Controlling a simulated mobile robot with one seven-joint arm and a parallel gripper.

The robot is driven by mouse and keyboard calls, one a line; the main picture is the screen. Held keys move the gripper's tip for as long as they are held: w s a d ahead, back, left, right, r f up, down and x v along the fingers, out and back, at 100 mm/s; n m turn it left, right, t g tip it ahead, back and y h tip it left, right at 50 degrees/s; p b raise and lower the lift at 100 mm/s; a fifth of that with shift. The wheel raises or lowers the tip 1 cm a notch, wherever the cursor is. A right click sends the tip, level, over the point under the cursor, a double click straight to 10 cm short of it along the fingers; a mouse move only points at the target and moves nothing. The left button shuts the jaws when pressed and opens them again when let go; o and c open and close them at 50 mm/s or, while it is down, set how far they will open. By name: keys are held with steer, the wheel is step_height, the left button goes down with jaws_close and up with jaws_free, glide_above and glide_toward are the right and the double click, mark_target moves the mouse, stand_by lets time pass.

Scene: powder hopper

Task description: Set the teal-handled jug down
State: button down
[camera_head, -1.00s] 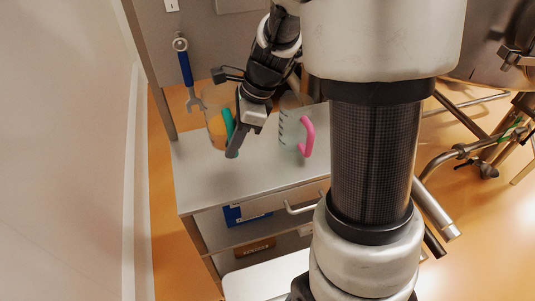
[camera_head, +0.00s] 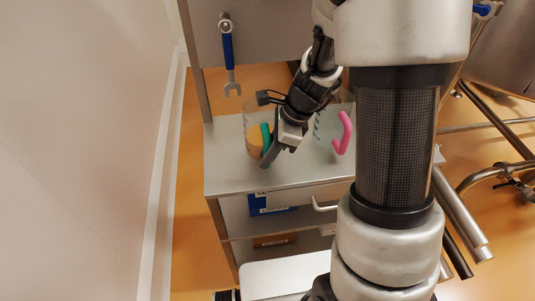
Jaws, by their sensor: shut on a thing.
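The teal-handled jug (camera_head: 253,135) is clear, with something orange showing low in it. It is at the left part of the grey cabinet top (camera_head: 225,172), close over or on it; I cannot tell whether its base touches. My gripper (camera_head: 270,150) is shut on the jug's teal handle (camera_head: 265,134), at the jug's right side. My gripper and wrist hide part of the jug. A second clear jug with a pink handle (camera_head: 343,133) stands to the right on the same top, partly hidden by my arm.
A blue-handled wrench (camera_head: 228,55) hangs on the grey panel behind. Below the top are shelves with a blue box (camera_head: 272,203) and a brown box (camera_head: 274,241). The front of the top is clear. Metal pipes (camera_head: 490,180) stand at the right.

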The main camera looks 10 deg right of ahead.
steer(key=c, duration=1.6)
jaws_free()
steer(key=shift+c, duration=0.2)
